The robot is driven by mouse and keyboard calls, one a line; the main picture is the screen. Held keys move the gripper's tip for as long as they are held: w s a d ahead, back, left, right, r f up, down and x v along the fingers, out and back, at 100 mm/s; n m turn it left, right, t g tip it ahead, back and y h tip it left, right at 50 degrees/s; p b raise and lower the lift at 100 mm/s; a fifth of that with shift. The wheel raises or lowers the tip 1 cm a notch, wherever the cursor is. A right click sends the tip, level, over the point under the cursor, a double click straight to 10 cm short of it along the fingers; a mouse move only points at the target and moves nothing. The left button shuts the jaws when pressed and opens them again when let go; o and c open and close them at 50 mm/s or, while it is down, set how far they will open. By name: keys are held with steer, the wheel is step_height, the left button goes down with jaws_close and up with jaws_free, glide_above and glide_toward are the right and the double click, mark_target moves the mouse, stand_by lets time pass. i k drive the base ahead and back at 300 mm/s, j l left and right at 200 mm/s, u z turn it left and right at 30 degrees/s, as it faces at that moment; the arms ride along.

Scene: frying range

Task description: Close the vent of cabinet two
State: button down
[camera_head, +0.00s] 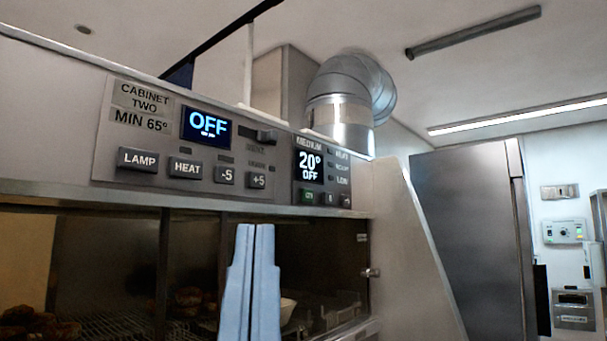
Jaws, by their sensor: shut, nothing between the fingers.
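The cabinet two panel (180,140) runs along the top front of the cabinet, labelled "CABINET TWO MIN 65°". Its display (206,125) reads OFF. A small dark slider or knob (262,136) sits right of the display, above faint lettering that looks like "VENT"; its exact setting is too small to tell. My gripper (255,228) shows as two pale blue fingers pressed together, pointing up. It is shut and empty, below the panel in front of the cabinet's opening, apart from the slider in the picture.
Buttons LAMP (138,159), HEAT (186,168), -5 (225,176) and +5 (257,180) line the panel. A second control unit (310,166) reads 20° OFF at right. Food (188,298) lies on racks inside the cabinet. A slanted side panel (410,250) stands right.

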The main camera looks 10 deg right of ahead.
mark_target(271, 138)
steer(key=i+l, duration=0.1)
steer(key=l, duration=0.3)
steer(key=i+l, duration=0.1)
steer(key=l, duration=0.3)
steer(key=l+z, duration=0.1)
steer(key=l, duration=0.25)
steer(key=i+l, duration=0.2)
steer(key=l, duration=0.2)
steer(key=i+j+z, duration=0.1)
steer(key=i, duration=0.45)
